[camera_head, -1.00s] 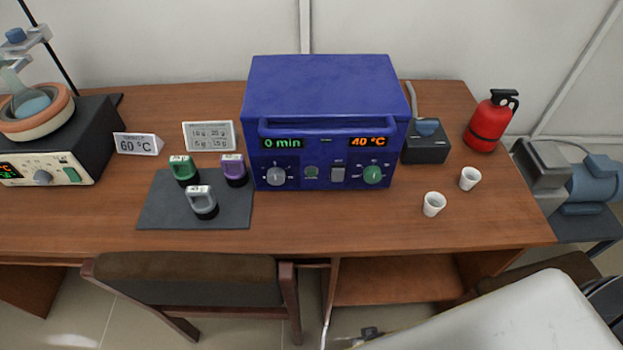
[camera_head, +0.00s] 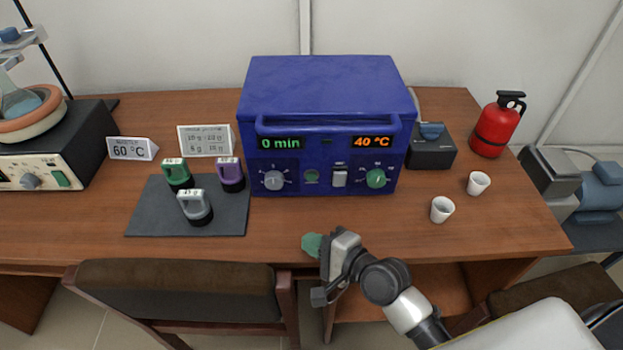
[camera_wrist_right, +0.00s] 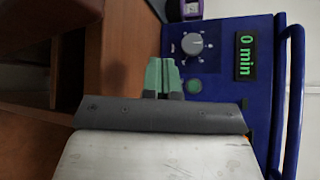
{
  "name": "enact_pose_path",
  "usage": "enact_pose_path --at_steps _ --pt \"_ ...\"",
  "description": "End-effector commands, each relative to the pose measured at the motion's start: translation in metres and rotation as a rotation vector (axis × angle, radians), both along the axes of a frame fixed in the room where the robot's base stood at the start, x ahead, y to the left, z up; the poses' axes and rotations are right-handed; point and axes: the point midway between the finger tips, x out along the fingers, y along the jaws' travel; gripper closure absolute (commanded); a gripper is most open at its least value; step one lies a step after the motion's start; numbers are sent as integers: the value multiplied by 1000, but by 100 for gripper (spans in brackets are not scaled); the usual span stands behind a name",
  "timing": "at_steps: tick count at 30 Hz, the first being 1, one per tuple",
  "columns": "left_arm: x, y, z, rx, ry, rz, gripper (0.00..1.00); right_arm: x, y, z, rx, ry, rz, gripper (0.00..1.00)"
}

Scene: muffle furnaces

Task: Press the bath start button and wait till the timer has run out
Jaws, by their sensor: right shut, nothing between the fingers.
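The blue box-shaped device (camera_head: 318,110) stands at the back middle of the desk. Its left display (camera_head: 280,143) reads "0 min" and its right display (camera_head: 373,142) reads "40 °C". A small round green button (camera_head: 311,176) sits between the grey knob (camera_head: 273,181) and a white rocker switch (camera_head: 339,178). A green knob (camera_head: 376,179) is at the right. My right gripper (camera_head: 311,244) is shut and empty, in front of the panel near the desk's front edge, apart from the button. In the right wrist view its green fingertips (camera_wrist_right: 163,75) are left of the button (camera_wrist_right: 194,86). My left gripper is not in view.
Several handled weights, including a grey one (camera_head: 195,207), stand on a dark mat (camera_head: 150,222). Two white cups (camera_head: 442,209) and a red extinguisher (camera_head: 497,125) are at the right. A "60 °C" sign (camera_head: 132,148) stands at the left. The desk before the device is clear.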

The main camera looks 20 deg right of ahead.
Motion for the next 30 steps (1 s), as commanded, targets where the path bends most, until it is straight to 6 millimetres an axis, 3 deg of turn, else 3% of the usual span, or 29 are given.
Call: enact_pose_path --at_steps 3,8,20,30 --pt "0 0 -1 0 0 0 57 19 -5 13 238 24 -82 100" --pt "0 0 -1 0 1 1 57 29 -10 21 402 46 -132 100" --pt "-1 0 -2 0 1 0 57 32 -11 21 413 47 -136 100" --pt "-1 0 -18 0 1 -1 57 69 -22 18 411 45 -136 100"
